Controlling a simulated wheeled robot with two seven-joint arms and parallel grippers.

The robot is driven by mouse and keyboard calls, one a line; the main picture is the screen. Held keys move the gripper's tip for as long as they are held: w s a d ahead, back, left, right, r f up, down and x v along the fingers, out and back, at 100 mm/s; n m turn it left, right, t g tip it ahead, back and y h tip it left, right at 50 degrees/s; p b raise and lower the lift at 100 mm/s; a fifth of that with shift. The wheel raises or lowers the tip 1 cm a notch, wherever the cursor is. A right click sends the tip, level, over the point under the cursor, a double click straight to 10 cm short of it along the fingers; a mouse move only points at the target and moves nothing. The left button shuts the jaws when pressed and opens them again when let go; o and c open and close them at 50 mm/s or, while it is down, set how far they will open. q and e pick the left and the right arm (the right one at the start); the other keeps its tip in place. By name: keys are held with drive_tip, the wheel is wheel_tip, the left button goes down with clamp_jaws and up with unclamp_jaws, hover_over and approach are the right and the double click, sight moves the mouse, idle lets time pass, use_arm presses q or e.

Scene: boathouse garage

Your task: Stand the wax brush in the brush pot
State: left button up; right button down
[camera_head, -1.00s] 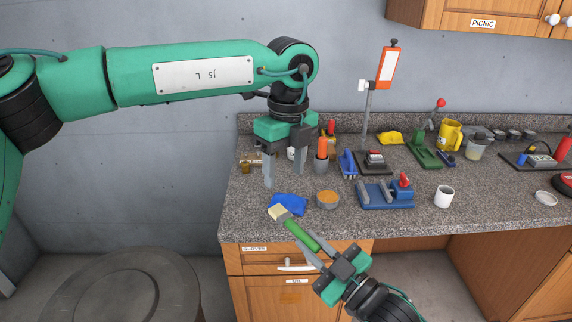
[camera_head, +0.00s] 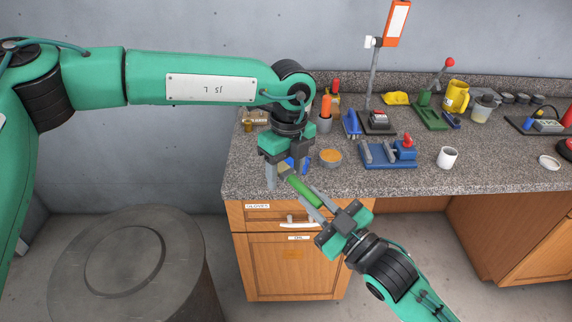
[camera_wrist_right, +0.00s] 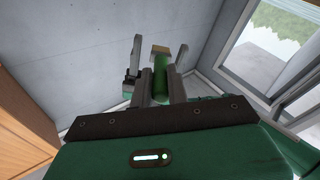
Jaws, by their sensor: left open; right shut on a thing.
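The wax brush (camera_head: 303,191) has a green handle and is held in my right gripper (camera_head: 311,197), in front of the counter edge. Its pale head is mostly hidden in the head view. In the right wrist view the brush (camera_wrist_right: 161,68) stands out beyond my fingers with its tan tip away from me. My left gripper (camera_head: 283,180) is open, pointing down, its fingers about the brush's head end; I cannot tell if they touch it. A grey pot (camera_head: 324,125) with an orange-handled tool in it stands at the back of the counter and looks like the brush pot.
A bowl of orange stuff (camera_head: 330,157), a blue clamp-like fixture (camera_head: 388,155) and a white mug (camera_head: 447,157) stand on the counter (camera_head: 350,185). A drum (camera_head: 130,265) stands at lower left.

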use_arm(q)
drive_tip(key=c, duration=1)
drive_tip(key=shift+c, duration=0.3)
use_arm(e)
drive_tip(key=c, duration=1.3)
unclamp_jaws()
